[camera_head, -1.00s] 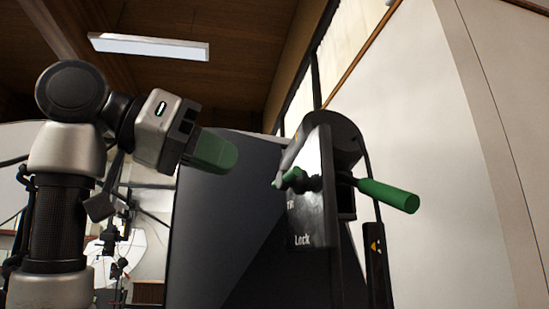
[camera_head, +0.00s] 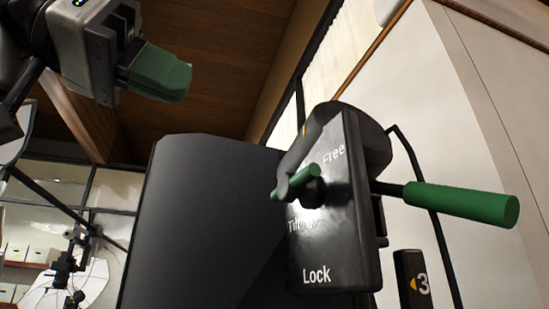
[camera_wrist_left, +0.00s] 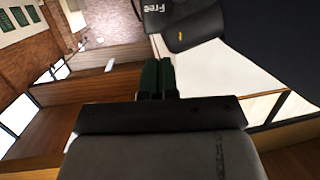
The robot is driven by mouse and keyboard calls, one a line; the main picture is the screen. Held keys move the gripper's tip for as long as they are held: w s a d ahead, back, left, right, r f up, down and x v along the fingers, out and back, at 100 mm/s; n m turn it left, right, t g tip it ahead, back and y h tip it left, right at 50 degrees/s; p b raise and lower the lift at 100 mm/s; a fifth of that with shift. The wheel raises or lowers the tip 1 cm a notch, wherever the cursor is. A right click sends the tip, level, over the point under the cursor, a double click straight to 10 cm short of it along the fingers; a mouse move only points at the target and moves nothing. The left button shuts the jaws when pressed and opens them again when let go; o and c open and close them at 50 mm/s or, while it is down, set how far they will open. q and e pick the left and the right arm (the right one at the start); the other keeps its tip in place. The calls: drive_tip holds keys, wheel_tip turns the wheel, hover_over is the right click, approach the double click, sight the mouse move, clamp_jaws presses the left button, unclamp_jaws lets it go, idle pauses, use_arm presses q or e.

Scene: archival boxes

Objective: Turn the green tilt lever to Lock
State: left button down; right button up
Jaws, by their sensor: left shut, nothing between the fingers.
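A black plate (camera_head: 335,245) carries the words Free near its top, Tilt in the middle, partly covered, and Lock at the bottom. A small green-gripped lever (camera_head: 303,179) sits on a dark hub at the plate's face, between Free and Lock and beside Tilt. My left gripper (camera_head: 180,82), with green fingers, is shut and empty, up and left of the plate and apart from it. In the left wrist view its fingers (camera_wrist_left: 158,78) are together, with the plate's corner marked Free (camera_wrist_left: 160,8) at the top; the lever is not seen there.
A long green handle (camera_head: 460,203) sticks out to the right behind the plate. A large dark panel (camera_head: 205,220) stands left of the plate. A black post marked 3 (camera_head: 412,280) is at lower right. Open space lies between my left gripper and the plate.

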use_arm(q)
drive_tip(key=s, duration=0.1)
drive_tip(key=p, duration=0.3)
hover_over(301, 186)
drive_tip(key=s+a, duration=0.4)
drive_tip(key=f, duration=0.3)
drive_tip(key=w+d+f, duration=0.1)
drive_tip(key=d+f+p, duration=0.1)
drive_tip(key=shift+w+f, duration=0.15)
drive_tip(key=shift+w, duration=0.15)
use_arm(e)
drive_tip(key=r, duration=0.1)
drive_tip(key=s+r, duration=0.2)
drive_tip(key=shift+r, duration=0.4)
use_arm(q)
drive_tip(key=shift+d, duration=0.1)
use_arm(e)
drive_tip(key=shift+d, duration=0.1)
use_arm(q)
drive_tip(key=shift+s+f+m, duration=0.1)
drive_tip(key=shift+f+m, duration=0.1)
drive_tip(key=shift+m, duration=0.3)
use_arm(e)
drive_tip(key=shift+d+f, duration=0.1)
drive_tip(key=shift+d, duration=0.15)
